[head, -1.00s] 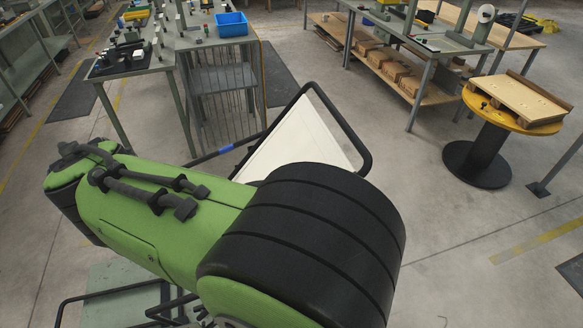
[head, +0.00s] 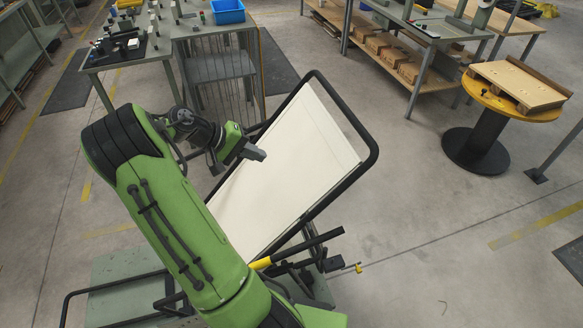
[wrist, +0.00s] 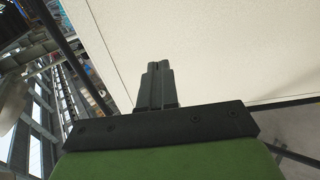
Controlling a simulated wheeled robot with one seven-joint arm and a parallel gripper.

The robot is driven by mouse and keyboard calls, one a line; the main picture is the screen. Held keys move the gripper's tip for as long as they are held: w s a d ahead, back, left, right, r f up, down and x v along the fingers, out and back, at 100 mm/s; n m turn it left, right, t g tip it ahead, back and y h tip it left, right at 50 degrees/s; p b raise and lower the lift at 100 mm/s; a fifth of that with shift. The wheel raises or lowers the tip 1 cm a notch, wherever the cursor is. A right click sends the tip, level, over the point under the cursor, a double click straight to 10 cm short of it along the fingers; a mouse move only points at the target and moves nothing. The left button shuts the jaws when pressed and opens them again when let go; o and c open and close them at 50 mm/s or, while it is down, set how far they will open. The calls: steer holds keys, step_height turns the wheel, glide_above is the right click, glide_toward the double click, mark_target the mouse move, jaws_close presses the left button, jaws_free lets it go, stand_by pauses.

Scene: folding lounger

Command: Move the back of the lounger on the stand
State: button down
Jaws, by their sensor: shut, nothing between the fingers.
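The lounger back (head: 290,165) is a cream panel in a black tube frame, tilted up in the middle of the head view. It also fills much of the upper wrist view (wrist: 215,50). My gripper (head: 262,155) is in front of the panel's left part in the head view. In the wrist view its two dark fingers (wrist: 158,68) are together and point toward the panel, with nothing between them. I cannot tell whether the tips touch it. The lounger's lower part (head: 120,268) lies at the bottom left, partly behind my arm. I cannot clearly make out the stand.
A grey workbench (head: 205,42) with a blue bin (head: 228,12) stands behind the lounger. A yellow-topped round table (head: 510,108) is at the right, and another bench (head: 425,35) is behind it. The floor right of the lounger is clear.

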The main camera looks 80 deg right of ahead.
mark_target(300, 171)
steer(key=x, duration=1.3)
steer(key=shift+b, duration=0.35)
steer(key=shift+f, duration=0.1)
